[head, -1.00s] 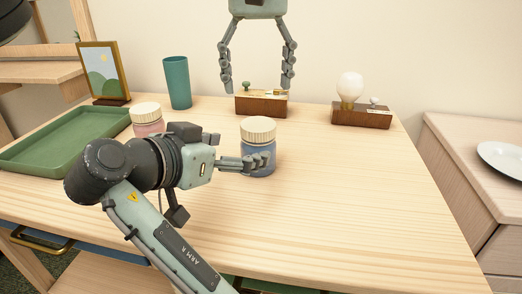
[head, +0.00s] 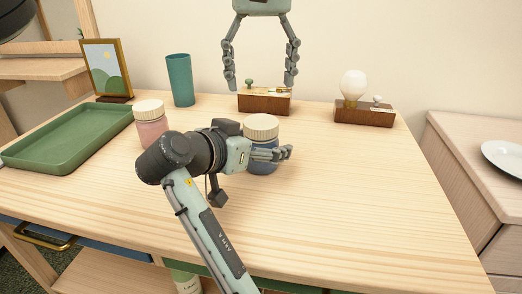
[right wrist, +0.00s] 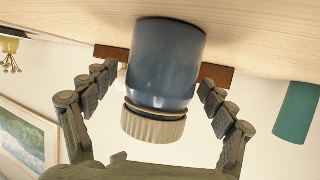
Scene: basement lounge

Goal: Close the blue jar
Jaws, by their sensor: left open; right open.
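The blue jar (head: 262,168) stands upright on the table, with a ribbed cream lid (head: 261,127) on top. In the right wrist view the jar (right wrist: 168,65) appears upside down, its lid (right wrist: 153,126) at the mouth; a thin band shows between lid and body, and I cannot tell how tight the lid is. My right gripper (head: 288,153) is open, its fingers on either side of the jar, and partly hides the body in the head view. No clear finger contact shows. My left gripper (head: 261,85) is open and empty above a wooden block at the back.
A pink jar (head: 151,133) with a cream lid stands left of my right arm. A green tray (head: 70,140), teal cup (head: 180,80) and picture frame (head: 106,68) are at left. The wooden block (head: 264,105) and bulb stand (head: 364,117) are behind. The table's right front is clear.

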